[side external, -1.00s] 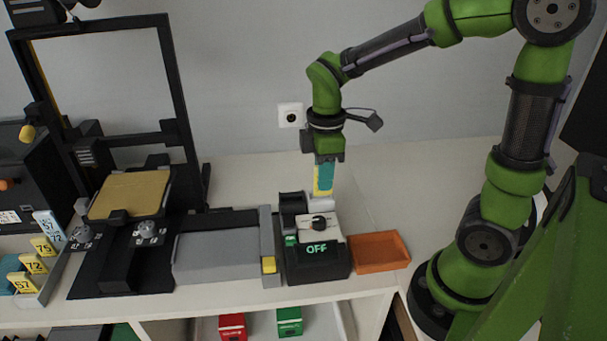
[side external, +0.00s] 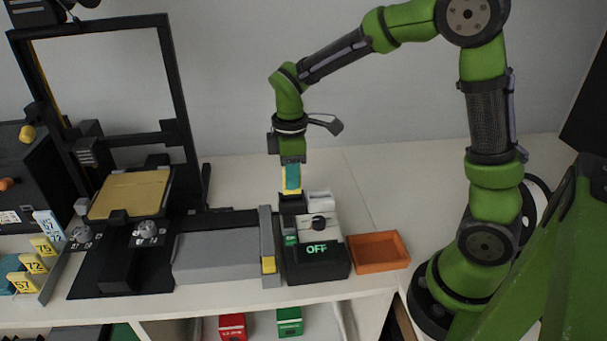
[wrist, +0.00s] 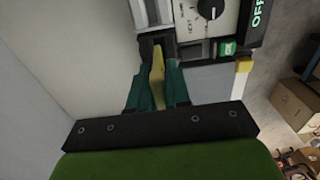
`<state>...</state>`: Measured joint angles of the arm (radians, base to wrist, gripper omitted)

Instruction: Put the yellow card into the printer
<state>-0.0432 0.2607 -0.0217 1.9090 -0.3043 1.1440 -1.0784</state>
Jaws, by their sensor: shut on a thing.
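My gripper (side external: 292,180) is shut on the yellow card (side external: 291,191), which stands upright between its teal fingers. In the wrist view, the yellow card (wrist: 158,75) shows as a thin edge between the fingers of my gripper (wrist: 157,78). The card's lower end is right over the dark holder (side external: 291,205) at the back left of a boxy device (side external: 318,263) whose display reads OFF. I cannot tell whether the card tip is inside the holder or just above it. The device has a knob (side external: 319,222) and a green button (side external: 290,240).
A white slotted part (side external: 320,199) stands right of the dark holder. An orange tray (side external: 378,268) lies right of the device and looks empty. A grey flat unit (side external: 218,258) and a framed machine with a yellow plate (side external: 130,194) stand left. Numbered cards (side external: 34,263) stand far left.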

